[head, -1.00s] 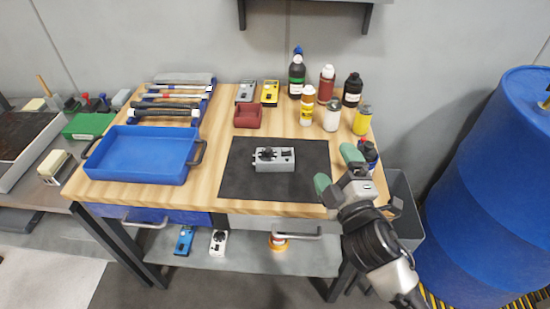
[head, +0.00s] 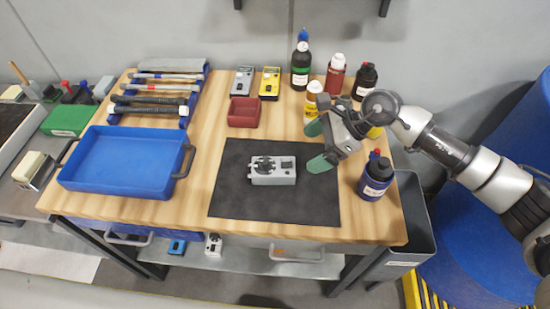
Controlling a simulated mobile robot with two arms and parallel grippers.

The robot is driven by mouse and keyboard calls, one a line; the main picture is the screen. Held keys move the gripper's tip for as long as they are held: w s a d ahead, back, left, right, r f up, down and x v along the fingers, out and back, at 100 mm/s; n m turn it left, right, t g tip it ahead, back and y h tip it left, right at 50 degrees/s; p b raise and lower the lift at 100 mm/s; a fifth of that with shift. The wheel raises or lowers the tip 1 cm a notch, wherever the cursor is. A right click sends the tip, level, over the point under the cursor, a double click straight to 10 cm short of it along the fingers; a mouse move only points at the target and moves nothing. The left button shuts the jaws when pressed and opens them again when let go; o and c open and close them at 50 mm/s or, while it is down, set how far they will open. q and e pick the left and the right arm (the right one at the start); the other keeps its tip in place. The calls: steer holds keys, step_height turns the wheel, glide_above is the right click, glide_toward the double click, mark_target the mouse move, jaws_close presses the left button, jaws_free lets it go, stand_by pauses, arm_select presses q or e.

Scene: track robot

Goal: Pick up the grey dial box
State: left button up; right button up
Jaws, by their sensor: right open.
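The grey dial box (head: 272,171) lies on the black mat (head: 275,207) in the middle of the workbench, its dark dial facing up. My right gripper (head: 317,146) comes in from the right, with green-tipped fingers spread apart. It is open and empty, above the mat's right part, to the right of the box and apart from it. My left gripper is not in view.
A blue tray (head: 122,160) stands left of the mat, and a small red bin (head: 243,112) behind it. Several bottles stand at the back right, some partly hidden by my gripper. A dark blue bottle (head: 375,179) stands near the bench's right edge.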

mark_target(284, 164)
steer(key=x, duration=0.3)
steer(key=shift+s+a+p, duration=0.3)
steer(key=shift+s+a, duration=0.1)
steer(key=shift+a+f, duration=0.15)
steer(key=shift+f, duration=0.1)
steer(key=p+x, duration=0.2)
steer(key=x, duration=0.2)
steer(key=shift+w+a+f, duration=0.1)
steer(key=shift+a+f, duration=0.25)
steer(key=shift+f, duration=0.05)
steer(key=shift+c, duration=0.4)
steer(key=c, duration=1.1)
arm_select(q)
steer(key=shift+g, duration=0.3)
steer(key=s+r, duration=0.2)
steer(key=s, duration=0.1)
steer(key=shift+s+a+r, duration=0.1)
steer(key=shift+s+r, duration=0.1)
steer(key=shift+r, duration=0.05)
arm_select(e)
steer(key=shift+o, duration=0.2)
steer(key=shift+r, duration=0.1)
